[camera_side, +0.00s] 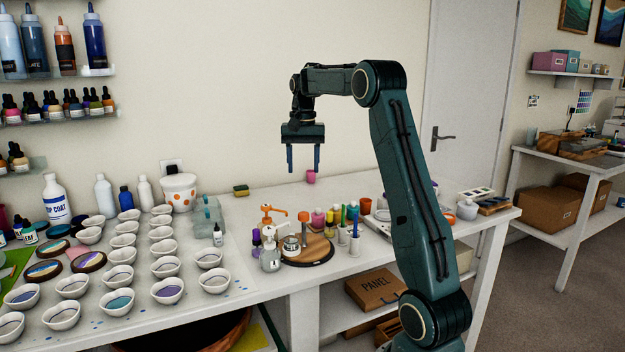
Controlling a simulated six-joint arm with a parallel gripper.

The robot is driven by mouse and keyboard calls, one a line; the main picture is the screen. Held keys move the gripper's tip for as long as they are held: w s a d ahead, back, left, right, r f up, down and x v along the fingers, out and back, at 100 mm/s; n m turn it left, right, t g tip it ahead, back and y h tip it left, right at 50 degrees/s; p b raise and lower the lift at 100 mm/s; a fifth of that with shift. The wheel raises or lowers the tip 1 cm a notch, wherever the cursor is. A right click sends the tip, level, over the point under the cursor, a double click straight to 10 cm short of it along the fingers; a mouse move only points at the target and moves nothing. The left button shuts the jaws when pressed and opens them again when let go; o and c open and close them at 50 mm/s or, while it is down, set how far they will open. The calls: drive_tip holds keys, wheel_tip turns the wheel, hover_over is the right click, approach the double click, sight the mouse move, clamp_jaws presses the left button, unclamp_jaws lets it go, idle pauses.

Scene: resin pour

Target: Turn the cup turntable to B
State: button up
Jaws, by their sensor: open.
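A round wooden turntable (318,253) with a dark rim lies on the white table, in the middle of the view. A small jar (291,246) and an orange-topped piece (304,222) stand on or right by it. A white pump bottle (270,259) stands at its left edge and covers part of the rim. No letter marking is readable on the turntable. My gripper (303,168) is open and empty, its two blue fingers pointing down. It hangs well above the table and appears roughly over the turntable area, apart from everything.
Several white cups (168,291) stand in rows at the left. Bottles and markers (353,218) crowd close behind and right of the turntable. A white bucket with orange dots (179,191) stands near the wall. The air around my gripper is clear.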

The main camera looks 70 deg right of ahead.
sight(304, 213)
drive_tip(key=shift+f, duration=0.1)
wheel_tip(304, 213, down, 14)
drive_tip(key=shift+r, duration=0.2)
idle(0.6)
clamp_jaws()
